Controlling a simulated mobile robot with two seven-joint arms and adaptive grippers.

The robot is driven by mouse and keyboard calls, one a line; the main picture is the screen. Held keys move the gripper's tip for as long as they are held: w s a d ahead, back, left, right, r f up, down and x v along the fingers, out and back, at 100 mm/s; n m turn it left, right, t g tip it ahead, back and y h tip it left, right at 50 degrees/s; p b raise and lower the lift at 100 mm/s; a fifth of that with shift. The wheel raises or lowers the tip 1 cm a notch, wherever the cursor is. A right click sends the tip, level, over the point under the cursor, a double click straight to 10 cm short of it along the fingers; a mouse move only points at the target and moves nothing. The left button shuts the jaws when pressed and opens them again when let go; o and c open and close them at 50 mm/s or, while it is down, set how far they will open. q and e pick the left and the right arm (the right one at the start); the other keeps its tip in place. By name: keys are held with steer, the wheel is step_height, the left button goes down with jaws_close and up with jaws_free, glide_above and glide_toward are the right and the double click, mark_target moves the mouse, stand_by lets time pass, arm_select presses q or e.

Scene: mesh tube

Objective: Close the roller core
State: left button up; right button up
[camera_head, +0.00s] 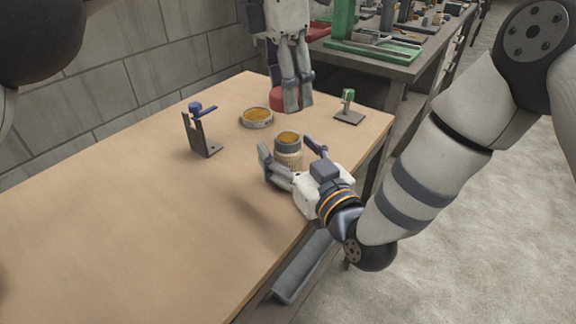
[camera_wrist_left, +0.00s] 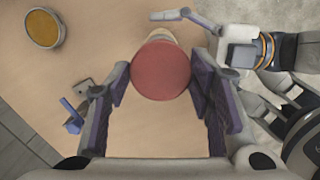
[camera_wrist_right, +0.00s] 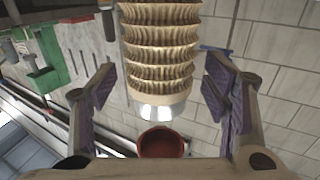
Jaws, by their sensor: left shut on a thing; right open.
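The roller core (camera_head: 289,154) stands upright near the table's right edge. In the right wrist view its pleated cream body (camera_wrist_right: 160,50) is between the spread fingers, with its pale end towards the bottom of the picture. My right gripper (camera_head: 288,162) is open around it, fingers apart from it. My left gripper (camera_head: 292,104) points down and is shut on a red cap (camera_head: 279,98), seen as a round disc (camera_wrist_left: 160,69) in the left wrist view. The cap is apart from the core's end in the right wrist view (camera_wrist_right: 161,143). The core's base is hidden.
A round dish with an amber inside (camera_head: 257,117) lies on the table (camera_head: 130,210). A stand with a blue handle (camera_head: 203,130) is left, and a small stand with a green top (camera_head: 348,108) is right. A cluttered bench (camera_head: 390,65) stands behind. The table's front left is clear.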

steer(key=shift+w+a, duration=0.15)
steer(key=shift+w, duration=0.05)
jaws_close()
arm_select(q)
glide_above(289, 137)
steer(key=shift+a+f, duration=0.2)
steer(key=shift+f, duration=2.3)
steer(key=shift+f, duration=0.1)
steer(key=shift+f, duration=0.8)
steer(key=shift+s+f, duration=0.1)
steer(key=shift+f, duration=0.1)
